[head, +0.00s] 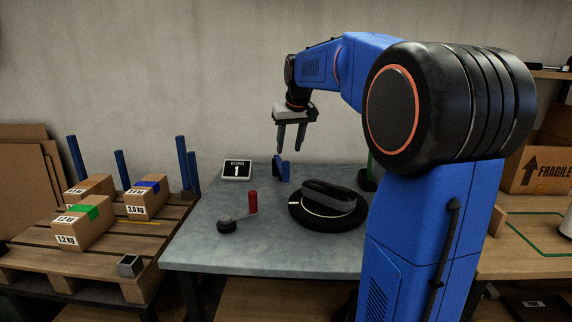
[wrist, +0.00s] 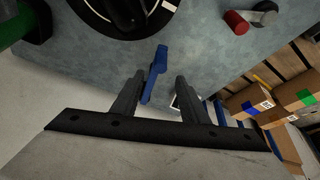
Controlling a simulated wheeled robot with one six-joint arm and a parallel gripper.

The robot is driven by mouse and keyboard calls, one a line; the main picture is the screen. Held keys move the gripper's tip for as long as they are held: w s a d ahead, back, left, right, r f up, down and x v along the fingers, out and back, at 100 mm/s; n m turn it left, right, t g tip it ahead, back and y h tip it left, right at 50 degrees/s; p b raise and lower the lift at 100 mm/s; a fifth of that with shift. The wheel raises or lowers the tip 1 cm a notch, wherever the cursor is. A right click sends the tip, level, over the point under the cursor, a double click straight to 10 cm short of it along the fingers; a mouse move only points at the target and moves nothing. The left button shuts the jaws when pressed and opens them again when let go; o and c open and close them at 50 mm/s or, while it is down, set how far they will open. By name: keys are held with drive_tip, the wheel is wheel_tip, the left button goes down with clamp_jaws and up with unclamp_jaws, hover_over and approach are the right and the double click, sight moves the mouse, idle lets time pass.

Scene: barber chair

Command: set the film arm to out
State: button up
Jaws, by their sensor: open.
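My gripper (head: 290,146) is open and empty, pointing down above the back edge of the grey table (head: 205,250). A small upright blue lever (head: 282,173) stands at that back edge, just below my fingers. It may be the film arm; no label on it can be read. In the wrist view the blue lever (wrist: 157,66) shows beyond and between the open fingers (wrist: 159,78), nearer the left one. I see no clear contact. A black round turntable (head: 300,212) with a dark oblong piece on top sits in front of the lever, to the right.
A crank with a red knob (head: 253,201) lies left of the turntable. A small sign reading 1 (head: 237,170) stands behind it. A green post (wrist: 22,25) stands beside the turntable. Boxes (head: 82,225) sit on a pallet at left. The table's front left is clear.

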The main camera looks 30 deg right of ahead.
sight(286, 162)
drive_tip(key=x, duration=0.8)
drive_tip(key=shift+w+f, duration=0.15)
drive_tip(key=shift+f, duration=0.2)
clamp_jaws()
